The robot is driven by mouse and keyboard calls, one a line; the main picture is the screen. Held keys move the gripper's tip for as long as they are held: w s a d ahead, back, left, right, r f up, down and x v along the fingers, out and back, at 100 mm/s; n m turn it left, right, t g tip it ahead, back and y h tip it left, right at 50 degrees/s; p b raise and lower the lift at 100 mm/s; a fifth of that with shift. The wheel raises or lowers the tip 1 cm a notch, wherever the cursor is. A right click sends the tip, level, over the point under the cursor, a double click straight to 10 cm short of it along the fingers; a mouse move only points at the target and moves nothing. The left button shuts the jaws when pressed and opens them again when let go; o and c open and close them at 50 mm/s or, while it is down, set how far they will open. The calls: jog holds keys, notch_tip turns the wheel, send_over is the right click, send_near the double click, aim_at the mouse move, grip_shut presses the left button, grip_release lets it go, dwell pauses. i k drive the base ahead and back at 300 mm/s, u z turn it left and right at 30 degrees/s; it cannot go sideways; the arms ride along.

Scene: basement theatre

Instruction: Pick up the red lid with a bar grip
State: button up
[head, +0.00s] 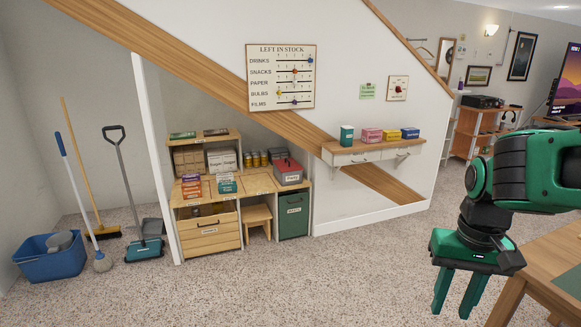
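The red lid (289,165) sits on a grey box (291,179) at the right end of the shelf unit under the stairs. A dark bar shows on top of the lid, small in this view. My gripper (451,309) hangs at the lower right, fingers pointing down. Its two green fingers are apart with nothing between them. It is far from the lid, nearer to the camera and to the right.
A wall shelf (375,148) holds several small boxes. A wooden table (560,260) stands at the right. A bucket (50,257) and brooms stand left. The carpet (300,285) in front is clear.

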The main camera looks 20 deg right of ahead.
aim_at(287, 163)
jog(key=z, duration=0.1)
jog(key=i, duration=3.6)
jog(key=u, duration=0.15)
